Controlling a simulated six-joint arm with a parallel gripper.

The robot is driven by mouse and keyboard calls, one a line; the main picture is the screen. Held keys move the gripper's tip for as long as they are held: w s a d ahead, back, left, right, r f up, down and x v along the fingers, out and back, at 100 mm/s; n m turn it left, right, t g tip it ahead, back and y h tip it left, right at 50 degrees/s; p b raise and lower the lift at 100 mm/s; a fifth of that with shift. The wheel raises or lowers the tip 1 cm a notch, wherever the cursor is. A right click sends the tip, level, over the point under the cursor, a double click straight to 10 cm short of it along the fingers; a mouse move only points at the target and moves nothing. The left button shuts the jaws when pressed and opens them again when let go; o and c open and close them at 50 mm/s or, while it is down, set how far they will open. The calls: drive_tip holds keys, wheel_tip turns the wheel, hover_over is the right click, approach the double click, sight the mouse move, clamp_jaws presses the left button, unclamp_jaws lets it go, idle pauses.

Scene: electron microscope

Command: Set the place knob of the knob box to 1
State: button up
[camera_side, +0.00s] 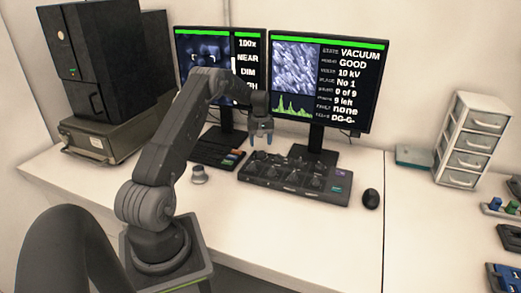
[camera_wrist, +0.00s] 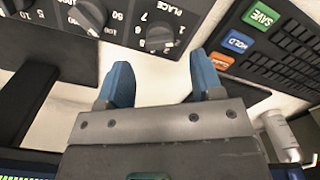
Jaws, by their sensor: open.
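The knob box (camera_side: 295,182) lies on the desk below the right monitor, with a row of dark knobs on top. In the wrist view the box appears upside down, and its place knob (camera_wrist: 160,37), labelled PLACE, is at the top centre. A "1" is printed beside it; I cannot read its pointer surely. My gripper (camera_side: 262,136) hangs above the back left of the box, fingers down. Its blue fingers (camera_wrist: 163,72) are apart and empty in the wrist view, with the place knob beyond the gap between them, not between the fingers.
The right monitor (camera_side: 318,80) shows a line "No 1", its label too small to read. A keypad (camera_wrist: 275,40) with coloured SAVE and HOLD keys lies beside the box. A mouse (camera_side: 370,199) is to the right. A small metal cylinder (camera_side: 199,175) stands at the left.

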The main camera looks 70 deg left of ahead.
wheel_tip(320, 180, up, 9)
idle(0.4)
drive_tip(key=d+r+m+t+y, duration=0.1)
drive_tip(key=d+r+m, duration=0.2)
drive_tip(key=d+r, duration=0.7)
drive_tip(key=d+r+m+t, duration=0.1)
drive_tip(key=d+r+m, duration=0.4)
drive_tip(key=d, duration=0.9)
drive_tip(key=s+d+r+m+t, duration=0.2)
drive_tip(key=s+d+r+m, duration=0.15)
drive_tip(key=s+d, duration=0.85)
drive_tip(key=s+d+f+m+t+h, duration=0.1)
drive_tip(key=s+d+f+m, duration=0.2)
drive_tip(key=s+d, duration=0.6)
drive_tip(key=shift+m+t, duration=0.3)
drive_tip(key=shift+m, duration=0.05)
